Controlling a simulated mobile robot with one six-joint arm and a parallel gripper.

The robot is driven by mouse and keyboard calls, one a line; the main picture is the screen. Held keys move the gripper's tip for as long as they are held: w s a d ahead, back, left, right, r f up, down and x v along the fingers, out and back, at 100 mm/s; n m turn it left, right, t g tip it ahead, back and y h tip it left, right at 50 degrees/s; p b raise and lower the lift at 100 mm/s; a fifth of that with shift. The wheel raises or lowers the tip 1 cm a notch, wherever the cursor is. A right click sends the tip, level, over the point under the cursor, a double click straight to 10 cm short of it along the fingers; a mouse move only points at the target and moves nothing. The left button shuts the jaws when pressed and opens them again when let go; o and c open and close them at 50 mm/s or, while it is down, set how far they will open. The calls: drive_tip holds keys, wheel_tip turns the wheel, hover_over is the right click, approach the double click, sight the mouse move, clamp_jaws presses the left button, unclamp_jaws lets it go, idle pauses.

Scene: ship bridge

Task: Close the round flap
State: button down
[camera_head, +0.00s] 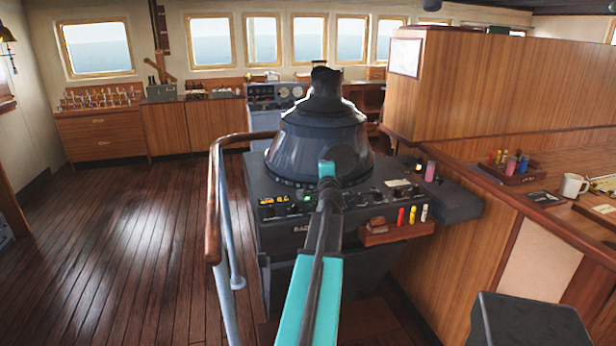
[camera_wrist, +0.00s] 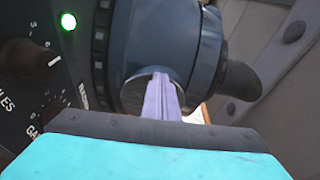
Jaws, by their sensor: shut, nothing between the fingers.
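The round flap (camera_head: 346,158) is a small dark disc low on the front of the black conical radar hood (camera_head: 310,140). In the wrist view the flap (camera_wrist: 137,92) is a grey disc against the dark hood, partly hidden behind my fingers; it looks close to flush, but I cannot tell whether it is fully closed. My gripper (camera_wrist: 161,76) is shut and empty, its purple fingers together in front of the disc. They appear to touch it or be very near. In the head view my arm reaches up to the hood, and the fingertips are hidden.
The radar console (camera_head: 285,212) under the hood has knobs and a green light (camera_wrist: 68,21). A small wooden tray (camera_head: 398,234) with coloured cylinders is on its front right. A curved wooden handrail (camera_head: 212,190) stands at left. The floor further left is clear.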

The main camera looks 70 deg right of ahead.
drive_tip(key=w+a+p, duration=0.3)
drive_tip(key=w+a, duration=0.2)
drive_tip(key=a, duration=0.5)
drive_tip(key=shift+r+p, duration=0.25)
drive_tip(key=shift+p, duration=0.1)
idle(0.6)
